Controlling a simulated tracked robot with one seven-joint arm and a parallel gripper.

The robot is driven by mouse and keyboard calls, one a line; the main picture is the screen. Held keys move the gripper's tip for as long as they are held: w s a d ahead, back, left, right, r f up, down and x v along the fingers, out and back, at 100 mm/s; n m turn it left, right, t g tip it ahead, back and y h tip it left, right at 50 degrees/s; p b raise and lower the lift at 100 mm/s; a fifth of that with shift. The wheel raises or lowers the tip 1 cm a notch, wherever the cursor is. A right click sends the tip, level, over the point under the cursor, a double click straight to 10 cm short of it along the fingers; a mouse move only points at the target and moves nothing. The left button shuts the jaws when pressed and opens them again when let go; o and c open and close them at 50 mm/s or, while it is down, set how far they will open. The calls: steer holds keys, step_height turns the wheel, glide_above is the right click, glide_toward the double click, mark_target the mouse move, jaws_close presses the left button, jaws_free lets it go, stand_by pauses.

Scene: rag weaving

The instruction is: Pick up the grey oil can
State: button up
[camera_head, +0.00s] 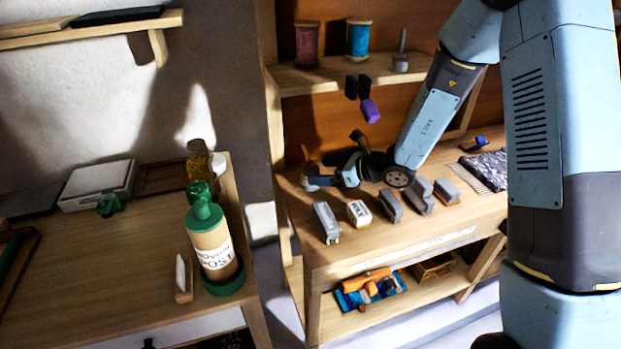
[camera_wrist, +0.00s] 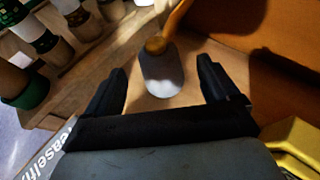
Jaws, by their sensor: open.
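The grey oil can (camera_head: 309,177) stands at the left end of the wooden workbench, partly hidden by my gripper (camera_head: 325,173). In the wrist view the grey body of the can (camera_wrist: 161,78) shows with a brass-coloured knob and an orange-yellow spout at its top. My gripper (camera_wrist: 163,68) is open, with one black finger on each side of the can. Gaps show between the can and both fingers. I cannot tell how deep the can sits between them.
A purple-handled tool (camera_head: 370,110) hangs above. Spools (camera_head: 358,40) stand on the shelf. A green-capped bottle (camera_head: 211,245) stands on the left table.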

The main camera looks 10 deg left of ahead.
mark_target(311, 173)
steer(key=shift+x, duration=2.6)
steer(key=shift+d+f, duration=0.1)
steer(key=shift+f, duration=0.05)
steer(key=shift+c, duration=0.5)
steer(key=c, duration=1.2)
